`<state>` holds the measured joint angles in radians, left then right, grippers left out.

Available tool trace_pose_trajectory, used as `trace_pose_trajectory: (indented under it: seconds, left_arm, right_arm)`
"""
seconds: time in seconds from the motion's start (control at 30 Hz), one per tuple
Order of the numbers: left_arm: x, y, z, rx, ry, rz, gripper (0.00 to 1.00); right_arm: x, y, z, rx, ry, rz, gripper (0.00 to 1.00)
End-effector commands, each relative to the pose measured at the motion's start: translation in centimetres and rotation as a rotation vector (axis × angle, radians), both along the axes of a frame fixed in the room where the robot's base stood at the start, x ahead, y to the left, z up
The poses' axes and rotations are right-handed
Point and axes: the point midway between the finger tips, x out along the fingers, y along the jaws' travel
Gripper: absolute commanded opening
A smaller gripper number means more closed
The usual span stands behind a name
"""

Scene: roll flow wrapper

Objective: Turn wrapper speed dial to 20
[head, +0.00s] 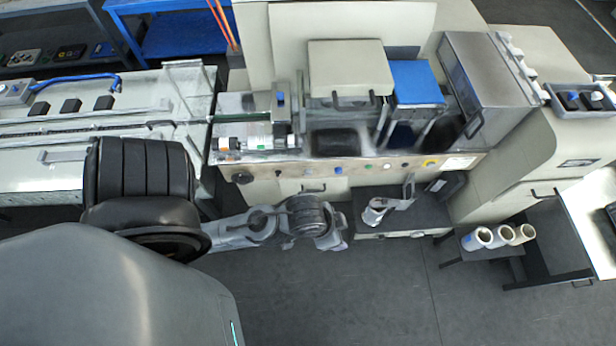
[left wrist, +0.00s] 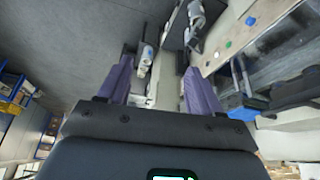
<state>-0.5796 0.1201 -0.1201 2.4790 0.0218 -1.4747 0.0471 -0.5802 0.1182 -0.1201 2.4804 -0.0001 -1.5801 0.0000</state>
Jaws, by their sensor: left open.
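The wrapper's front panel (head: 355,172) carries a row of small coloured buttons and a round black knob (head: 243,177) at its left end. The knob looks like a dial; its scale and setting are too small to read. My left gripper (head: 335,236) is in front of the panel, right of and below the knob in the head view, and its fingers are hard to make out there. In the left wrist view, the two purple fingers of my left gripper (left wrist: 158,85) are apart with nothing between them. The panel also shows there (left wrist: 225,48), right of the fingers. My right gripper is not in view.
A grey bracket-like object (head: 407,192) with a white round part is on a dark shelf below the panel. A conveyor (head: 60,150) lies at left. The floor (head: 370,285) before the machine is clear.

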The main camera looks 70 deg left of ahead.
Motion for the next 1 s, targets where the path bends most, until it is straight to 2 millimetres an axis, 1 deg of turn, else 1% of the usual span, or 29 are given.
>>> trace_pose_trajectory:
  seconds: [0.07, 0.1, 0.17, 0.2, 0.27, 0.3, 0.37, 0.4, 0.47, 0.5, 0.57, 0.6, 0.67, 0.7, 0.77, 0.8, 0.87, 1.0]
  left_arm:
    - [1.6, 0.4, -0.2, -0.035, -0.08, 0.07, 0.65]
    - [2.6, 0.8, -0.6, -0.054, -0.123, 0.12, 0.65]
    - [4.0, 2.1, -1.8, -0.077, -0.191, 0.214, 0.65]
    - [4.9, 3.3, -2.9, -0.087, -0.238, 0.287, 0.65]
    - [6.0, 5.8, -5.5, -0.087, -0.318, 0.41, 0.65]
    - [6.7, 7.8, -7.6, -0.076, -0.376, 0.492, 0.65]
    - [7.4, 11.1, -11.0, -0.045, -0.469, 0.613, 0.65]
    - [7.4, 13.5, -13.4, -0.012, -0.533, 0.69, 0.65]
    - [7.2, 17.1, -17.1, 0.053, -0.633, 0.797, 0.65]
    - [6.7, 19.2, -19.2, 0.102, -0.694, 0.854, 0.65]
    - [5.9, 21.8, -21.8, 0.177, -0.773, 0.92, 0.65]
    - [5.2, 23.4, -23.5, 0.228, -0.818, 0.954, 0.65]
    - [4.1, 25.3, -25.9, 0.306, -0.878, 0.995, 0.65]
    - [3.4, 26.3, -27.5, 0.356, -0.911, 1.014, 0.65]
    - [2.4, 27.5, -29.7, 0.431, -0.953, 1.036, 0.65]
    - [1.7, 28.2, -31.2, 0.479, -0.977, 1.046, 0.65]
    - [1.0, 28.9, -33.4, 0.543, -1.002, 1.058, 0.65]
    - [-0.4, 29.9, -38.7, 0.669, -1.021, 1.077, 0.65]
  right_arm:
    - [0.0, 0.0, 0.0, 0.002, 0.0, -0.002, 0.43]
    - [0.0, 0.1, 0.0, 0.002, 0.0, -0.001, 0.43]
    - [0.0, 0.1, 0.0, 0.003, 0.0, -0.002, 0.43]
    - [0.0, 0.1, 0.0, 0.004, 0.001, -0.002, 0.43]
    - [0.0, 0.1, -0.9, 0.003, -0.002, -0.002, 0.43]
    - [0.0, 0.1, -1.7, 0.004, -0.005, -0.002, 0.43]
    - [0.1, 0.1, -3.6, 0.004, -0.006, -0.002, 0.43]
    - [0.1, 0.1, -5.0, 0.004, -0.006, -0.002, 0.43]
    - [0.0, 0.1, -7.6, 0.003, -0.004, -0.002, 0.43]
    - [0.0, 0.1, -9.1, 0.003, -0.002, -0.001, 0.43]
    - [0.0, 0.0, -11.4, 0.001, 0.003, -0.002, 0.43]
    - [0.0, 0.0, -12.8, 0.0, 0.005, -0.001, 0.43]
    - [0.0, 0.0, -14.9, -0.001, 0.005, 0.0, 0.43]
    - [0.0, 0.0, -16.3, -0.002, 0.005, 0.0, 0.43]
    - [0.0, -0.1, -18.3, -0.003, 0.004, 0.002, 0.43]
    - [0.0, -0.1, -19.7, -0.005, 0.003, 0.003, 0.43]
    - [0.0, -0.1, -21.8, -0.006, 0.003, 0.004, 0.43]
    - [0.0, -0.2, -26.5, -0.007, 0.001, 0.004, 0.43]
